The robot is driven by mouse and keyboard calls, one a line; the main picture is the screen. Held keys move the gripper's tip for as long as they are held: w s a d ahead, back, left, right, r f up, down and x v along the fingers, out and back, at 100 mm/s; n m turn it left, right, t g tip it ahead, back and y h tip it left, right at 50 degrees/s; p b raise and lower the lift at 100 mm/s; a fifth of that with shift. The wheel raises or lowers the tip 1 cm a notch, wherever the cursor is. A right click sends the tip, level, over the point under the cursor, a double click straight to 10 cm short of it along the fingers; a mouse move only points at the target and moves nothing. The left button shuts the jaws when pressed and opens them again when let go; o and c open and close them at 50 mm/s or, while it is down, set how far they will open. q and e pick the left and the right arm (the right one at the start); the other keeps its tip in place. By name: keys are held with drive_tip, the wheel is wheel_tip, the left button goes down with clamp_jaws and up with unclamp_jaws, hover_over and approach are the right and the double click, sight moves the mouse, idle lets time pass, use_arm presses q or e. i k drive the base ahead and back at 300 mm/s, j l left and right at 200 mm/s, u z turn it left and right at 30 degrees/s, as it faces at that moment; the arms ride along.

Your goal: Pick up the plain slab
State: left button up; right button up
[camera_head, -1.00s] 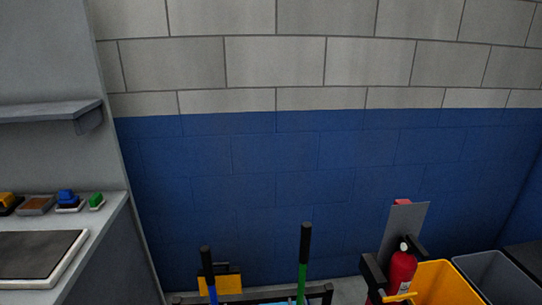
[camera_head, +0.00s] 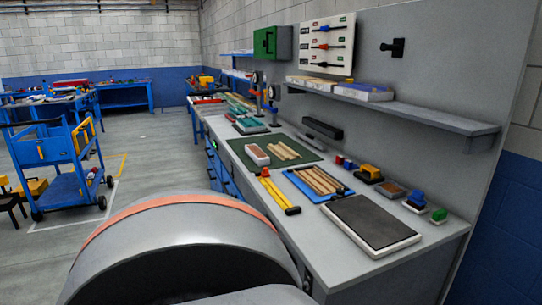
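A flat rectangular slab with a plain dark grey top and a pale edge (camera_head: 374,221) lies on the near end of the grey workbench (camera_head: 322,248). It is the only large plain slab I can make out, but I cannot be sure it is the one named. It lies flat, and nothing rests on it. Neither of my grippers is in view.
A blue tray with wooden bars (camera_head: 318,184), a yellow hammer-like tool (camera_head: 279,195) and small coloured blocks (camera_head: 416,201) lie near the slab. A wall shelf (camera_head: 420,113) overhangs the bench's back. A blue cart (camera_head: 63,168) stands left; the floor between has free room.

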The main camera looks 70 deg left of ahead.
sight(260, 158)
drive_tip(key=u, duration=2.45)
drive_tip(key=i+j+u, duration=0.1)
drive_tip(key=u, duration=0.9)
drive_tip(key=i, duration=1.1)
drive_tip(key=i+z, duration=0.1)
drive_tip(key=i, duration=1)
drive_tip(key=i+j, duration=0.15)
drive_tip(key=i, duration=1)
drive_tip(key=i+j, duration=0.1)
drive_tip(key=i, duration=1)
drive_tip(key=i+z, duration=0.15)
drive_tip(key=z, duration=1.4)
